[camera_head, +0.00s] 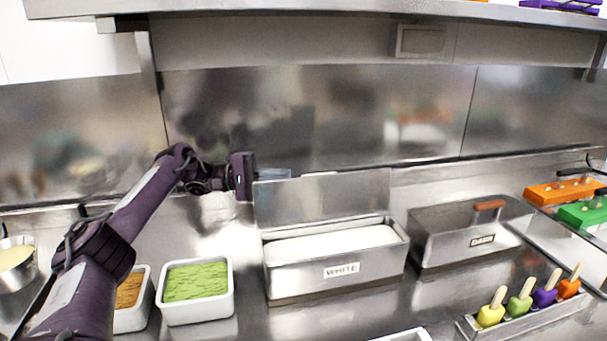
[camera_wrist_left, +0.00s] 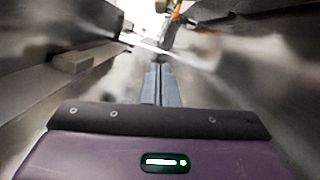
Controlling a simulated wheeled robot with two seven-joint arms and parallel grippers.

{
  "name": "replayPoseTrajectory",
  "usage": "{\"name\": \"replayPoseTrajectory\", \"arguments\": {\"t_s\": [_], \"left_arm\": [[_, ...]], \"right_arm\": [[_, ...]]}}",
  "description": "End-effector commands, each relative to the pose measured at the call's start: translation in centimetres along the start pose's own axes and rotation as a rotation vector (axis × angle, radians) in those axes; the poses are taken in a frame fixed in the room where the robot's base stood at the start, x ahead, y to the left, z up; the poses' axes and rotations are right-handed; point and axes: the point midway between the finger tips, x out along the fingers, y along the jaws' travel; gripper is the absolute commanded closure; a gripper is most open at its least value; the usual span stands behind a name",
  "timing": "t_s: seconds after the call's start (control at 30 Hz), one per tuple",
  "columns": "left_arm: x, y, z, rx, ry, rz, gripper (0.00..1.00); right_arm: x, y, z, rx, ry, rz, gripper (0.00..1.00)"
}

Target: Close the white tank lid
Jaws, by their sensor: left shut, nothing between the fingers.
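The white tank (camera_head: 335,277) is a steel box labelled "WHITE", filled with white mix, on the steel counter. Its lid (camera_head: 322,199) stands open, nearly upright, along the tank's back edge. My left gripper (camera_head: 284,174) reaches in from the left, and its fingers lie at the top left edge of the lid. The fingers are together with nothing between them; they also show pointing ahead in the left wrist view (camera_wrist_left: 162,86). Steel surfaces flank them there. I cannot tell whether they touch the lid. My right gripper is not in view.
A second steel tank (camera_head: 465,241) with a closed lid and brown handle stands to the right. A tub of green mix (camera_head: 197,312) is left of the white tank. Several popsicles (camera_head: 520,305) stand in a front-right holder. The steel back wall (camera_head: 320,110) rises behind.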

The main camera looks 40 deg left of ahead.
Motion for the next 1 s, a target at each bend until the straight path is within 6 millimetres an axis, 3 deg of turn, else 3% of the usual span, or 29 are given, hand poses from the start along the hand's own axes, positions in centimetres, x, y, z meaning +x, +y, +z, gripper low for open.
{"name": "replayPoseTrajectory", "arguments": {"t_s": [0.23, 0.7, 1.0], "left_arm": [[5.6, 0.2, 0.2, -0.002, -0.003, 0.001, 1.0], [5.9, -0.1, 3.2, -0.002, -0.002, -0.002, 1.0], [6.0, 0.0, 3.9, 0.0, 0.001, -0.001, 1.0]], "right_arm": [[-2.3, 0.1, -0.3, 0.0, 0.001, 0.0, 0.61], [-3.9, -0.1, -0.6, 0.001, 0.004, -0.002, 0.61], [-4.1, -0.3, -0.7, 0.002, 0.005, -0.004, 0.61]]}}
